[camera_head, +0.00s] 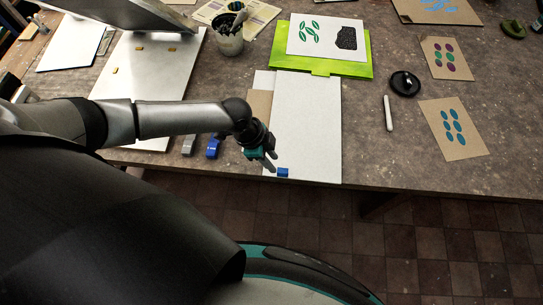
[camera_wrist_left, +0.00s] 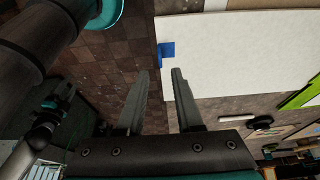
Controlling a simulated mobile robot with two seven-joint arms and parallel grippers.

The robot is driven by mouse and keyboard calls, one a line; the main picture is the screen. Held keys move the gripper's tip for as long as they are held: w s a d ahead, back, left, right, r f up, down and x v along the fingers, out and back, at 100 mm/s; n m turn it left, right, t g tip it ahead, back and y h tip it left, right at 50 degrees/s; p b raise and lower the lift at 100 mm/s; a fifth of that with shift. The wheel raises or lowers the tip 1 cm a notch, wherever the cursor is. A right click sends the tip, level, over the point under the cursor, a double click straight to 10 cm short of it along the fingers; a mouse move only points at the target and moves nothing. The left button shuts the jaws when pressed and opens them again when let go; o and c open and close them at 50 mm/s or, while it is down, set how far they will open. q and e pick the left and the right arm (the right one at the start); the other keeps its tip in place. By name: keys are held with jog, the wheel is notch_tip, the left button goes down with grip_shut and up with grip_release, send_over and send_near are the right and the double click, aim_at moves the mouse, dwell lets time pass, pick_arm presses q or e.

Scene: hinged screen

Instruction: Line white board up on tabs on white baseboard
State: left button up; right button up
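A plain white board (camera_head: 308,125) lies on the table, its front end at the table's front edge. A small blue tab (camera_head: 282,172) sits at that end; it also shows in the left wrist view (camera_wrist_left: 167,51). A white baseboard (camera_head: 185,75) with three small yellow tabs (camera_head: 139,48) lies to the left, under a raised tilted screen (camera_head: 125,12). My left gripper (camera_head: 268,160) is over the board's front left corner, close to the blue tab. Its fingers (camera_wrist_left: 160,85) are apart and empty. What seems to be my right arm's end (camera_wrist_left: 58,102) is small and dark in the left wrist view.
Blue and grey pieces (camera_head: 212,148) lie left of my gripper. A green board with a printed sheet (camera_head: 325,38) lies behind the white board. A pot of tools (camera_head: 229,42), a black lid (camera_head: 405,83), a white stick (camera_head: 388,113) and printed cards (camera_head: 452,128) are around.

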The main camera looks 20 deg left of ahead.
aim_at(281, 173)
pick_arm(q)
jog(key=b+x, duration=0.6)
jog(key=x, duration=0.2)
jog(key=shift+f+b, duration=0.15)
jog(key=shift+b, duration=0.25)
jog(key=shift+r, duration=0.25)
jog(key=shift+c, duration=0.9)
jog(key=shift+p, duration=0.3)
grip_shut()
